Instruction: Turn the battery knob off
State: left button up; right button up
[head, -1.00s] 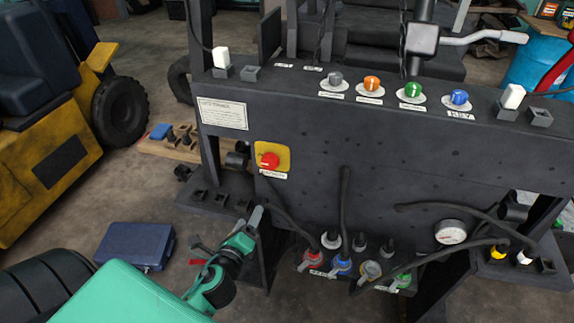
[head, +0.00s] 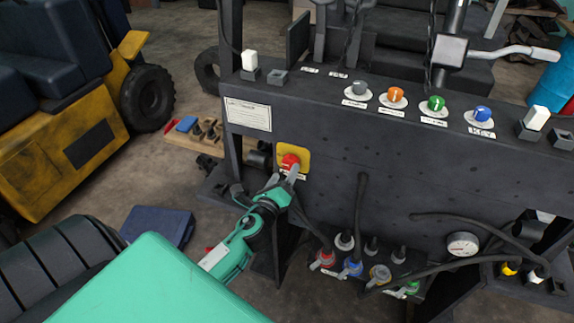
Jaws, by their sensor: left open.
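The battery knob is a red knob (head: 289,161) on a yellow plate (head: 304,155), on the left part of the dark panel's front face. A small white label sits below it, partly hidden. My left gripper (head: 290,172) is open, with its fingertips right at the knob's lower side. I cannot tell whether the fingers touch the knob. The green left arm comes up from the lower left. My right gripper is not in view.
The panel's top ledge carries grey, orange (head: 396,95), green and blue knobs and white switches (head: 249,60). Below are coloured connectors (head: 352,267) with black cables and a round gauge (head: 462,244). A blue case (head: 157,225) lies on the floor at left.

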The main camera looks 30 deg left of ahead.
aim_at(289, 166)
pick_arm(q)
jog(key=shift+p+x, duration=0.35)
jog(key=shift+x, duration=1.25)
jog(key=c, duration=1)
